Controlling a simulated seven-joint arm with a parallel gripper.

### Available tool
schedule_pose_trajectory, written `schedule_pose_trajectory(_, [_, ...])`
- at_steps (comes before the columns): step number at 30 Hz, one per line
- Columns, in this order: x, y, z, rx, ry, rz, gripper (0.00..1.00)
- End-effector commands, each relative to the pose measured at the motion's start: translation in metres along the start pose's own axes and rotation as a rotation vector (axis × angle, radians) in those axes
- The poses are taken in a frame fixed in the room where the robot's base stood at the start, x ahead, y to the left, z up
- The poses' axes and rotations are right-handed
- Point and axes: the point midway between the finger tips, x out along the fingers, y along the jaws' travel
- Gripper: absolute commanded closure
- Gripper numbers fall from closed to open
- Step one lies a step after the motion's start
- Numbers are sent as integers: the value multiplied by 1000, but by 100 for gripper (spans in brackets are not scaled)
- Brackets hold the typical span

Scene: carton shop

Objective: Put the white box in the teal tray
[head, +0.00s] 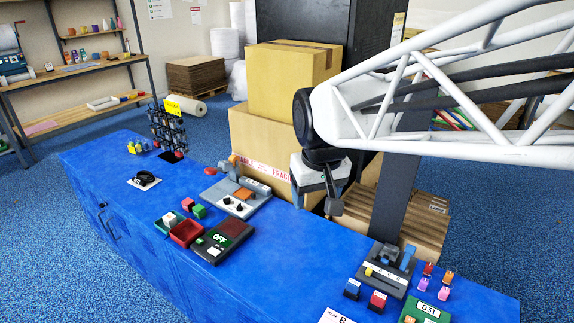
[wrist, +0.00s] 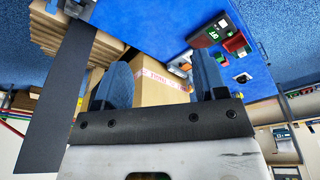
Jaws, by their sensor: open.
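A small teal tray (head: 160,226) sits on the blue bench just left of a red tray (head: 186,234). A small whitish block (head: 170,218) shows within the teal tray's outline; it may be the white box, but it is too small to tell whether it rests inside. My gripper (head: 318,205) is open and empty, held in the air at the bench's far side, well right of both trays.
A red block (head: 187,203) and a green block (head: 199,211) lie behind the trays. An OFF panel (head: 222,238) and a grey switch unit (head: 236,198) stand to their right. Large cartons (head: 288,80) rise behind the bench. The bench's middle front is clear.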

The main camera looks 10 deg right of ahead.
Motion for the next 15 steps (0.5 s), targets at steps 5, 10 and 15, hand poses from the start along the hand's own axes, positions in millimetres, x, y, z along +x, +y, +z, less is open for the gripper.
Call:
schedule_pose_trajectory(5, [-1,10,49,51,15,7,35])
schedule_pose_trajectory(10, [1,16,92,95,28,14,35])
schedule_pose_trajectory(15, [6,19,123,128,37,19,35])
